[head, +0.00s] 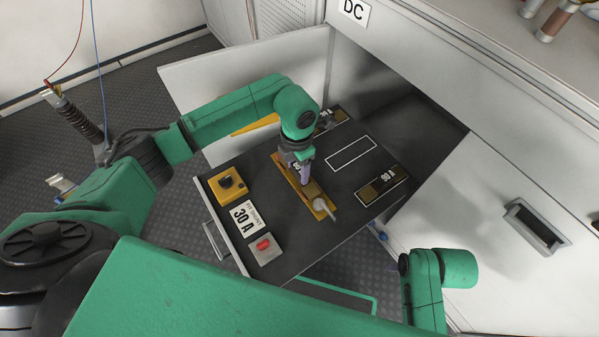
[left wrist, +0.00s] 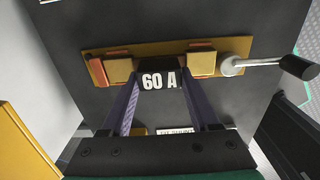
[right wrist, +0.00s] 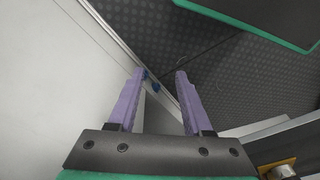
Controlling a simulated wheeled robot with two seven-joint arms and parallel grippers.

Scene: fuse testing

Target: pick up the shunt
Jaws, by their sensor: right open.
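The shunt, a dark block marked 60 A (left wrist: 160,80), sits between the brass blocks of a long brass holder (left wrist: 122,52) on the dark drawer top. In the head view the holder (head: 318,206) lies under my left gripper (head: 306,182), which points down at its middle and hides most of the shunt. In the left wrist view the two purple fingers (left wrist: 158,92) reach to either side of the 60 A block. I cannot tell whether they press on it. My right gripper (right wrist: 160,75) is open and empty, away from the holder at the lower right.
A lever with a black knob (left wrist: 298,68) is at the holder's end. Another block marked 90 A (head: 383,187) lies right of an empty white outline (head: 351,154).

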